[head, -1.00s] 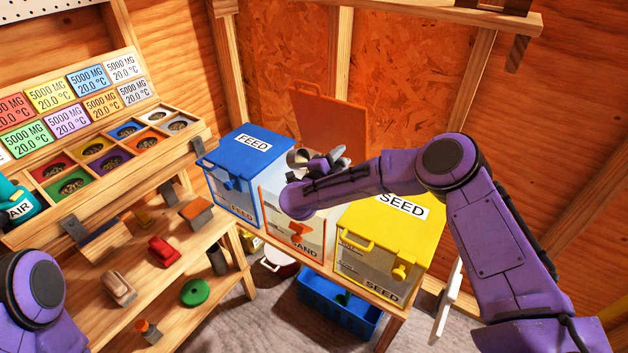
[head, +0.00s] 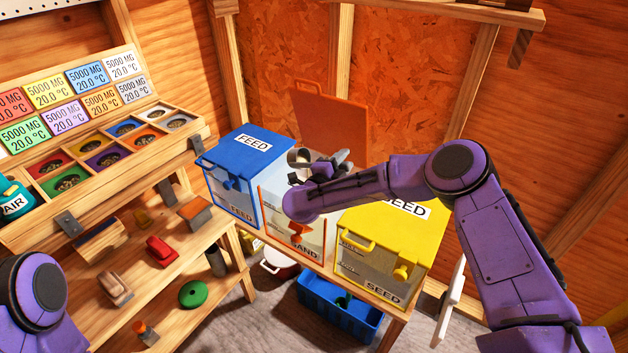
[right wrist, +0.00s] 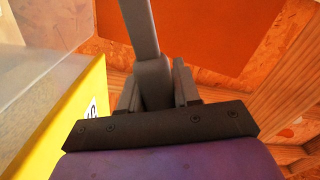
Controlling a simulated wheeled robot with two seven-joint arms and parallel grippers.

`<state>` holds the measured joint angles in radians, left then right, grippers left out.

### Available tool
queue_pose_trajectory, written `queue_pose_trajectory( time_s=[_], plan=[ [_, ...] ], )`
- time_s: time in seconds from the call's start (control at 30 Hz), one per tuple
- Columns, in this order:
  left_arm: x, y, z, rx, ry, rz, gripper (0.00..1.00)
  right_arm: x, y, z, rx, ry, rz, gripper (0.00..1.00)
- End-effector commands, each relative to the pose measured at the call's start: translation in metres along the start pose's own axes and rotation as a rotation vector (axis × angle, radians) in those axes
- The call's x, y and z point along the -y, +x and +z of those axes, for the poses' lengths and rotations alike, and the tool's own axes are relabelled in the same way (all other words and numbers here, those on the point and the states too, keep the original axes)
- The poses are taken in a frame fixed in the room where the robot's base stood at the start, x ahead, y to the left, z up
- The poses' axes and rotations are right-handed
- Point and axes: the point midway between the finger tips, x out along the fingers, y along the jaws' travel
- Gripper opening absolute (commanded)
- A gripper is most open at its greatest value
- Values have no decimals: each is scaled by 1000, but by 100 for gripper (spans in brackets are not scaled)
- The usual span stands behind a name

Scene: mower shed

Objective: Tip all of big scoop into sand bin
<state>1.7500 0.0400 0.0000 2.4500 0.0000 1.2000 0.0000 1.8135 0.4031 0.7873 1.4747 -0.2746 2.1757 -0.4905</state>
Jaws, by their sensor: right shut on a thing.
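The sand bin (head: 312,232) stands between the other two bins, with its orange lid (head: 330,122) raised at the back. My right gripper (head: 336,163) is over the sand bin's open top, shut on the grey handle of the big scoop. The scoop's cup (head: 299,158) points left in the head view, above the bin's back left part. In the right wrist view the handle (right wrist: 140,28) runs up from between the gripper's fingers (right wrist: 157,85). The cup's contents and the sand inside the bin cannot be seen. My left gripper is out of view.
The blue feed bin (head: 236,178) stands shut on the left of the sand bin. The yellow seed bin (head: 397,225) stands shut on the right, under my right forearm. A wooden shelf (head: 130,325) with tools is at the left. A blue crate (head: 340,310) is on the floor.

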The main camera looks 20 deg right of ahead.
Motion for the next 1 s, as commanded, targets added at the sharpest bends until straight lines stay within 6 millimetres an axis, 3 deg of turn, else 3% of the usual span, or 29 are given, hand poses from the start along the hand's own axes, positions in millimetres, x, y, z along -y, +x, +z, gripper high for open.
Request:
queue_pose_trajectory(
  time_s=[1.0],
  plan=[
    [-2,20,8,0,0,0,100,-14,-1,3,9,102,-3,0]
  ],
)
